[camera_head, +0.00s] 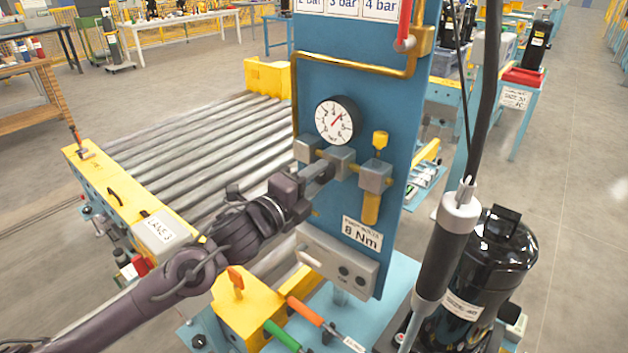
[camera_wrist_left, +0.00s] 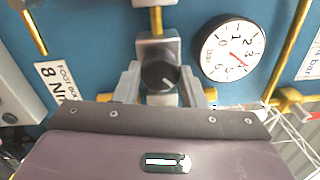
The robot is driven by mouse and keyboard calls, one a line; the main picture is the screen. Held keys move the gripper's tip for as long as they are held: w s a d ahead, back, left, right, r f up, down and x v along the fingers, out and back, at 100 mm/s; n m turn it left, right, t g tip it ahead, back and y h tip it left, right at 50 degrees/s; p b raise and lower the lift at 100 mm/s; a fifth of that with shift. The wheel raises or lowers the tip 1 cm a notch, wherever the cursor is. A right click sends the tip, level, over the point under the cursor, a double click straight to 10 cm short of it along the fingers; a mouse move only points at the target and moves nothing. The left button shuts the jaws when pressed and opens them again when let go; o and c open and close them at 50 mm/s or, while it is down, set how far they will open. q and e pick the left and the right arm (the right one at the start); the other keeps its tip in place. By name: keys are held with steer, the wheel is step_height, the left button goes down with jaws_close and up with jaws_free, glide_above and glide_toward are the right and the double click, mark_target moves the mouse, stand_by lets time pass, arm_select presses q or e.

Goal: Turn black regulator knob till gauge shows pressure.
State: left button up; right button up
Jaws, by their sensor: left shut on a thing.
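The pressure gauge (camera_head: 337,121) is a white dial with a red needle on the blue panel (camera_head: 350,85). Its needle points to the upper right in the head view. In the left wrist view the gauge (camera_wrist_left: 228,47) has its needle among the middle-to-high numbers; the exact value is too small to read. The black regulator knob (camera_wrist_left: 158,71) sits on a grey valve block (camera_wrist_left: 157,48). My left gripper (camera_head: 318,174) reaches the block from the left. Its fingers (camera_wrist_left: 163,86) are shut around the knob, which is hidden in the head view. My right gripper is out of view.
A brass pipe (camera_head: 375,67) and a yellow-capped fitting (camera_head: 380,140) stand beside the regulator. A grey hanging tool (camera_head: 448,240) and a black compressor (camera_head: 490,265) are at the right. Orange and green handles (camera_head: 305,311) lie below. The roller conveyor (camera_head: 200,150) is behind my left arm.

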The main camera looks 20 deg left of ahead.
arm_select(q)
steer(key=o, duration=1)
steer(key=shift+s+a+f, duration=0.15)
steer(key=shift+s, duration=0.1)
steer(key=b+v, duration=0.1)
steer(key=v, duration=0.6)
steer(key=shift+b, duration=0.35)
steer(key=shift+s, duration=0.1)
